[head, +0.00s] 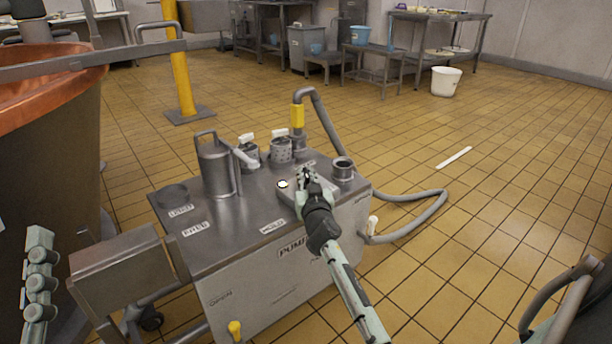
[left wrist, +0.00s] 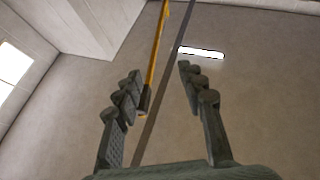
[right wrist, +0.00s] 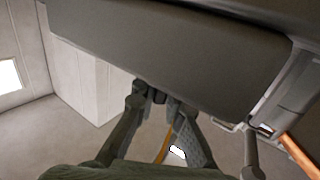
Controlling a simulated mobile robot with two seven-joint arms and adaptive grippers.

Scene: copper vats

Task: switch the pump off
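The pump is a grey steel box unit (head: 250,285) with a "PUMP" label on its front edge, in the middle of the head view. On its top is a small control plate with a round pale light or button (head: 283,184). My right gripper (head: 304,172) is over this plate, just right of the light, and covers part of it; I cannot tell if it touches.
A steel jug (head: 215,165), two perforated cups and a pipe with a yellow grip (head: 297,116) stand on the unit's top. A grey hose (head: 430,208) loops on the floor to the right. A copper vat (head: 45,150) stands left. The tiled floor at right is mostly clear.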

